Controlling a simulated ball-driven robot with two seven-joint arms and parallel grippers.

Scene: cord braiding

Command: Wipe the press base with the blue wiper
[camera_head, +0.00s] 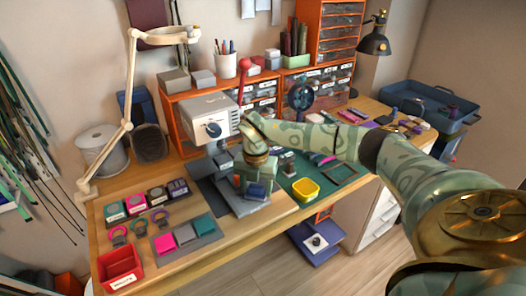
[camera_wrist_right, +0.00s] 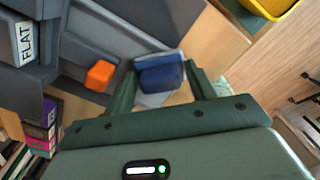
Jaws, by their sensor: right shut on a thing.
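The press (camera_head: 210,120) has a white head with a dark knob and a red lever. It stands on a grey press base (camera_head: 205,190) near the middle of the bench. The base also shows in the right wrist view (camera_wrist_right: 100,35). My right gripper (camera_head: 256,188) is low over the front of the base, shut on the blue wiper (camera_wrist_right: 162,75). The wiper is a small blue block with a paler edge, and it also shows in the head view (camera_head: 257,190). Whether it touches the base is unclear. My left gripper is out of view.
A yellow tray (camera_head: 305,189) sits right of the base on a green mat. Front left are a mat with pink and teal pads (camera_head: 185,237) and a red bin (camera_head: 120,267). A block labelled FLAT (camera_wrist_right: 25,42) and an orange piece (camera_wrist_right: 100,75) are close to the gripper.

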